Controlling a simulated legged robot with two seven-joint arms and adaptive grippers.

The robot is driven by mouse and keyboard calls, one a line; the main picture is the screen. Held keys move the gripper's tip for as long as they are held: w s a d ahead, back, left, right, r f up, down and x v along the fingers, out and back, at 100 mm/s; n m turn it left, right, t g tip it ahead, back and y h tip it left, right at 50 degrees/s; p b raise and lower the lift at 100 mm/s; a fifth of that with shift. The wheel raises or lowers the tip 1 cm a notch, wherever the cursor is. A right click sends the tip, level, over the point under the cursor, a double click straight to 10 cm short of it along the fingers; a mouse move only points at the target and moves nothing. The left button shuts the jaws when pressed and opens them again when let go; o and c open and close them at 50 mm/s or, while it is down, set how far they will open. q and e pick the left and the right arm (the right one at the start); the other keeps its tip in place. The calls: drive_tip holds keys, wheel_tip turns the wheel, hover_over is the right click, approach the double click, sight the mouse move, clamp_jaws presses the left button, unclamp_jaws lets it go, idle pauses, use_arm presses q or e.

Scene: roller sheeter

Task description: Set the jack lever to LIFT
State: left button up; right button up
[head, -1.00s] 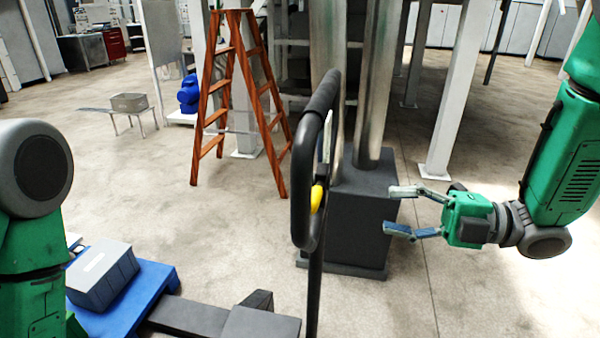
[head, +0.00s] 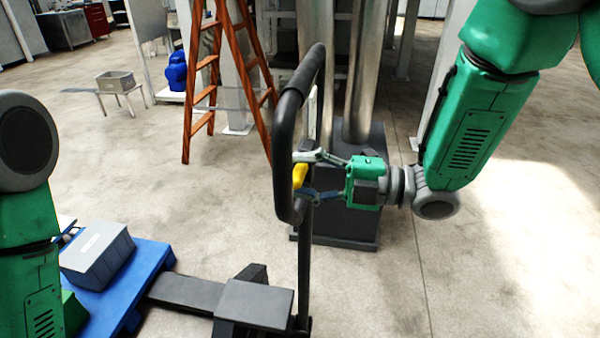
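The pallet jack's black looped handle (head: 285,150) stands upright in the middle of the head view. The yellow jack lever (head: 299,175) sits inside the lower part of the loop. My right gripper (head: 305,175) comes in from the right with its two fingers apart, one above and one below the lever's level. The fingertips are at the lever; I cannot tell whether they touch it. My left arm is at the left edge, but its gripper is out of view.
The jack's dark body (head: 253,304) reaches left to a blue pallet (head: 150,262) with a grey box (head: 97,255) on it. A dark column base (head: 365,222) stands behind my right gripper. An orange stepladder (head: 190,110) is further back. Floor at right is clear.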

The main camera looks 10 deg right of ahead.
sight(298, 210)
drive_tip(key=shift+d, duration=0.25)
drive_tip(key=shift+a, duration=0.25)
clamp_jaws()
drive_tip(key=shift+s+a, duration=0.1)
drive_tip(key=shift+a, duration=0.05)
drive_tip(key=shift+f+b, duration=0.3)
drive_tip(key=shift+b, duration=0.15)
wheel_tip(298, 210, down, 3)
drive_tip(key=n+b, duration=0.2)
drive_tip(key=b, duration=0.1)
drive_tip(key=n+b, duration=0.2)
drive_tip(key=b, duration=0.2)
drive_tip(key=shift+s+f, duration=0.15)
use_arm(q)
wheel_tip(298, 210, down, 8)
drive_tip(key=shift+d+r, duration=0.15)
drive_tip(key=shift+d, duration=0.15)
drive_tip(key=shift+r, duration=0.1)
use_arm(e)
unclamp_jaws()
drive_tip(key=shift+a, duration=0.15)
use_arm(q)
drive_tip(key=shift+s+a, duration=0.1)
drive_tip(key=shift+a, duration=0.15)
use_arm(e)
drive_tip(key=shift+a, duration=0.15)
